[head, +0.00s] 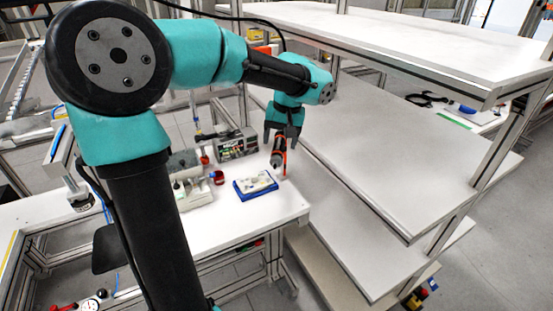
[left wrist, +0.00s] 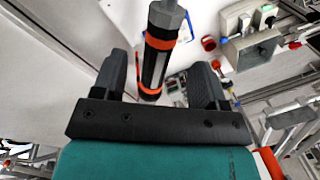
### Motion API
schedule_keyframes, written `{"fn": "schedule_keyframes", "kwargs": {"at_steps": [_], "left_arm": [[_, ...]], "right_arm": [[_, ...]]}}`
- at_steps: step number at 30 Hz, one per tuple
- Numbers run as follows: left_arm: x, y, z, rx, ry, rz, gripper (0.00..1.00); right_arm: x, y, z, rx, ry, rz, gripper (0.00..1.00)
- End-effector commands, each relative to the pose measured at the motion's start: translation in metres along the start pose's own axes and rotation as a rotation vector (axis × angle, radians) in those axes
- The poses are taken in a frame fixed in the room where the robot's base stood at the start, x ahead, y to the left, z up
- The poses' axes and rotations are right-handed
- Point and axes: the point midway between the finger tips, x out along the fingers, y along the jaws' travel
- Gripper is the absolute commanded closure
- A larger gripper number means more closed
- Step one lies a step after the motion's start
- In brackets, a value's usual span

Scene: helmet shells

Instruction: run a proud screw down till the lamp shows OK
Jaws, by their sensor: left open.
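A black screwdriver with orange bands (head: 279,152) hangs upright over the right part of the bench, with a thin tip below. My left gripper (head: 282,137) is at its upper part. In the left wrist view the driver (left wrist: 155,66) lies between the two fingers of my left gripper (left wrist: 160,62), which is open with a gap on each side. A blue tray with a pale part (head: 255,186) lies on the bench just left of the driver; its screws are too small to make out. No lamp reading OK can be read. My right gripper is out of view.
A grey box with a dark front panel (head: 237,145) stands behind the tray. A red cup (head: 217,178) and a grey fixture (head: 190,187) stand to its left. A white multi-level shelf (head: 390,150) rises close on the right. The bench's front right corner (head: 290,205) is clear.

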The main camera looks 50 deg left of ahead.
Motion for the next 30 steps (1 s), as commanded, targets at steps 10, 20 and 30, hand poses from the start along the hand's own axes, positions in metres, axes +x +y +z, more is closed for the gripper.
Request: {"fn": "schedule_keyframes", "kwargs": {"at_steps": [10,20,30], "left_arm": [[0.053,0.000,0.000,0.001,-0.003,-0.001,0.34],[0.073,0.000,0.000,0.001,-0.001,0.000,0.34],[0.072,0.000,0.000,0.001,0.000,0.001,0.46]], "right_arm": [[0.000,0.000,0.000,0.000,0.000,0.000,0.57],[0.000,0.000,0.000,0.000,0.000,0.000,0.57],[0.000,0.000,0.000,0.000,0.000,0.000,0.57]]}}
